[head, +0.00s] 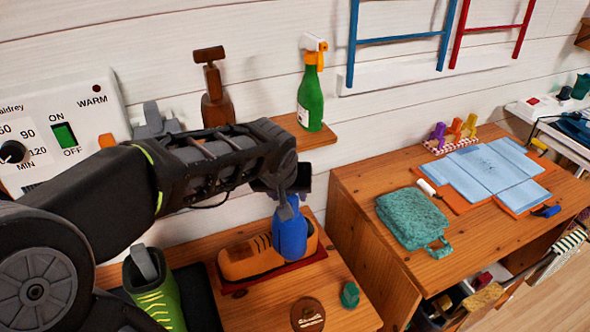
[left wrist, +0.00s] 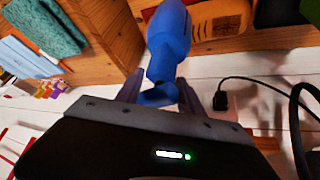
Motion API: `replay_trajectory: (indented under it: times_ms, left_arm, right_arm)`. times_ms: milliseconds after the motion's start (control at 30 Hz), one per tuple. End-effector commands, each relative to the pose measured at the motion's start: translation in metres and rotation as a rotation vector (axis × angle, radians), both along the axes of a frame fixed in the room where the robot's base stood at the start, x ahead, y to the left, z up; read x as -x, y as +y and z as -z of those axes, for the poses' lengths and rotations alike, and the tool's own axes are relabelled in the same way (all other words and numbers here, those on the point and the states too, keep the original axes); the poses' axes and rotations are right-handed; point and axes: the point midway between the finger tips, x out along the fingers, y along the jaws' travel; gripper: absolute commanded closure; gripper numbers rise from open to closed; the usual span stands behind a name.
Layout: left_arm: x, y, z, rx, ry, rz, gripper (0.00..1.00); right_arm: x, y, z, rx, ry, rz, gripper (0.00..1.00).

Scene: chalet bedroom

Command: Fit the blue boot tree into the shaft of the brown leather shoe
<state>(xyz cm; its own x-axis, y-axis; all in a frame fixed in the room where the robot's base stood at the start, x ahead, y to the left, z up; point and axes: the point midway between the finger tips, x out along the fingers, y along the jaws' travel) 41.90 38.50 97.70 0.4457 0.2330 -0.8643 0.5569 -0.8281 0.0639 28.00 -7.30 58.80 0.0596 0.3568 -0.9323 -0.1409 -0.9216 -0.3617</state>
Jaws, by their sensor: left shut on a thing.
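The brown leather shoe (head: 248,262) stands on a dark red mat (head: 305,262) on the low wooden bench, toe to the left. My left gripper (head: 287,203) is above its heel end, shut on the upper part of the blue boot tree (head: 290,238). The tree hangs roughly upright and covers part of the shoe's heel end; I cannot tell whether its lower end is inside the shaft or in front of it. In the left wrist view the blue boot tree (left wrist: 168,45) extends from the fingers beside the shoe (left wrist: 222,18). My right gripper is out of view.
A green shoe (head: 155,290) with a grey insert stands left of the mat. A round brown tin (head: 307,315) and a small green item (head: 350,295) lie in front. A shelf (head: 310,136) holds a green spray bottle (head: 311,95). A wooden desk (head: 375,235) stands at right.

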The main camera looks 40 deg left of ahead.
Motion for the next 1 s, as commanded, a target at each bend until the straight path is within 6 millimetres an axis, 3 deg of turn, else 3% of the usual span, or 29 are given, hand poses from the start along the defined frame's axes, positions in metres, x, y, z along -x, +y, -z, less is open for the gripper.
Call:
replay_trajectory:
  times_ms: [200, 633, 1000]
  left_arm:
    - [-0.025, 0.013, -0.002, -0.001, -0.001, 0.000, 1.00]
    - [-0.029, 0.015, -0.001, -0.001, -0.001, 0.001, 1.00]
    - [-0.061, 0.032, -0.002, -0.001, -0.001, 0.001, 1.00]
  right_arm:
    - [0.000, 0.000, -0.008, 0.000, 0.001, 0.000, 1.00]
    - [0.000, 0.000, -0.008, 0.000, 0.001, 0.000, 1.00]
    - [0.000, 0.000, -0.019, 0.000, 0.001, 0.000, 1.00]
